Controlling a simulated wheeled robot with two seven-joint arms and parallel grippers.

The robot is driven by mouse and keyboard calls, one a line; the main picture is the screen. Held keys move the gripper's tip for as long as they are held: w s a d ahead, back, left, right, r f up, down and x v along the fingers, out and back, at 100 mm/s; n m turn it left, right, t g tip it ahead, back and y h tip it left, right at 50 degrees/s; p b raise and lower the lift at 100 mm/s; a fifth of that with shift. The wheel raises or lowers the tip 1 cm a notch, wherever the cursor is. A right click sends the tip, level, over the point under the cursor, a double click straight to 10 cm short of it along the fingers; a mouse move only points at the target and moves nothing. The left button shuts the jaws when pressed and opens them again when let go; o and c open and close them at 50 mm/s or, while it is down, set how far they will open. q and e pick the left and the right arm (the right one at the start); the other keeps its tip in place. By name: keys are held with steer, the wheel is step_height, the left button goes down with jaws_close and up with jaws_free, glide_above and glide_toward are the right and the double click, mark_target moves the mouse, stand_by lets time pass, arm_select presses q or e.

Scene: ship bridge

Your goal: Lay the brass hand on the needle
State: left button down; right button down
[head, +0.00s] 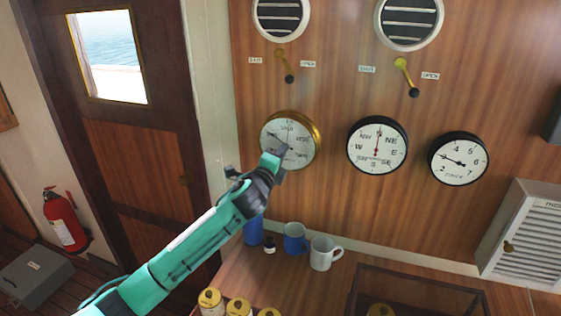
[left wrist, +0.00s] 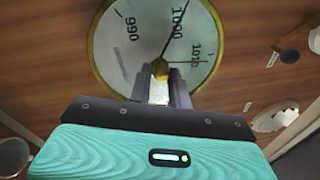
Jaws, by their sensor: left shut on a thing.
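The barometer (head: 306,162) has a white dial and a brass rim and hangs at the left of the wall gauges. It fills the top of the left wrist view (left wrist: 120,75). My left gripper (head: 270,163) is in front of its dial, shut on the small brass knob (left wrist: 160,70) at the dial's middle. In the left wrist view the dark needle (left wrist: 176,27) slants up and right, near the 1000 mark. A thin line, seemingly the brass hand (left wrist: 192,63), points right near 1010, apart from the needle. My right gripper is not in view.
A compass dial (head: 377,165) and a black-rimmed gauge (head: 458,159) hang to the right. Two levers (head: 403,72) (head: 283,62) stick out above. Mugs (head: 323,254) (head: 294,240) and yellow-lidded jars (head: 238,308) stand below on the counter.

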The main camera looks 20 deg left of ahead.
arm_select(q)
steer(key=shift+d+n+y+b, duration=0.1)
steer(key=shift+n+y+b, duration=0.55)
steer(key=shift+n, duration=1.8)
steer(key=shift+d+n+y+b, duration=0.1)
steer(key=shift+n+y+b, duration=0.55)
steer(key=shift+n, duration=1.75)
steer(key=shift+n+y+b, duration=0.2)
steer(key=shift+n+b, duration=0.8)
steer(key=shift+n, duration=1.45)
steer(key=c, duration=1.3)
jaws_free()
steer(key=s+f+b, duration=0.1)
steer(key=s+b, duration=0.3)
steer(key=s, duration=0.9)
steer(key=shift+s+d+f, duration=0.2)
steer(key=shift+s+f, duration=0.1)
steer(key=shift+s, duration=0.05)
